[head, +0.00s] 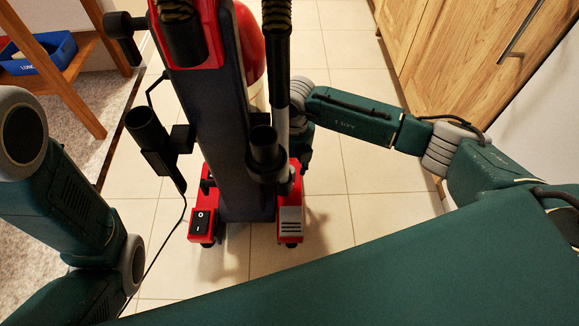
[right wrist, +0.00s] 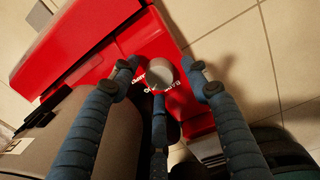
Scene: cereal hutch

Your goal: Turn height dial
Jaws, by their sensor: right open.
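An upright vacuum cleaner (head: 232,150) with a dark body and red base stands on the tiles in the head view. In the right wrist view, a round grey dial (right wrist: 159,72) sits on the red housing (right wrist: 95,45), beside partly covered lettering. My right gripper (right wrist: 164,84) is open, its fingers spread on either side of the dial and a third finger below it. Gaps show between the side fingers and the dial; I cannot tell whether the lower finger touches it. In the head view the vacuum mostly hides this gripper. My left gripper is out of view.
A black rocker switch (head: 200,221) is on the base's left foot, and a black cord (head: 165,243) runs along the floor. A wooden shelf (head: 70,85) with a blue bin (head: 38,54) stands left. Wooden cabinets (head: 460,60) stand right.

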